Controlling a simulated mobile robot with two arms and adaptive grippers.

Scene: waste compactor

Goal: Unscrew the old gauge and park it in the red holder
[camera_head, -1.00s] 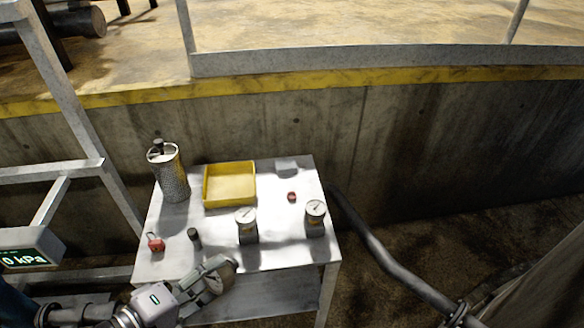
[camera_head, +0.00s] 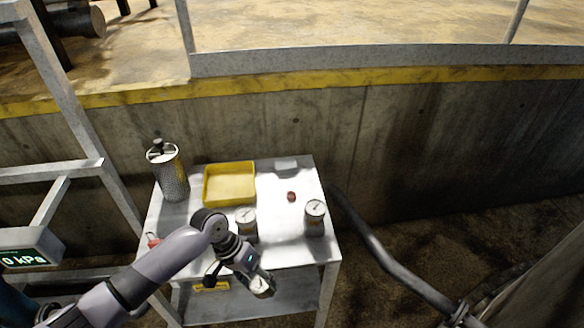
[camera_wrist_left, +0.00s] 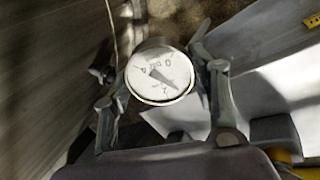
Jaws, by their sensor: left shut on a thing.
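My left gripper (camera_head: 258,281) is shut on a round gauge, held off the front edge of the table. In the left wrist view the gauge (camera_wrist_left: 160,75) sits between both fingers, its white dial with dark needle facing the camera. Two other gauges stand upright on the table, one near the middle (camera_head: 246,215) and one at the right (camera_head: 315,209), each on a grey block. A small red object (camera_head: 291,197) lies between and behind them. I cannot make out a red holder for certain. My right gripper is not in view.
The metal table (camera_head: 285,255) also bears a yellow tray (camera_head: 230,185), a perforated metal canister (camera_head: 172,182), a small grey block (camera_head: 286,163) and a red padlock-like object (camera_head: 152,240), partly hidden by my left arm. A dark pipe (camera_head: 385,255) runs right of the table.

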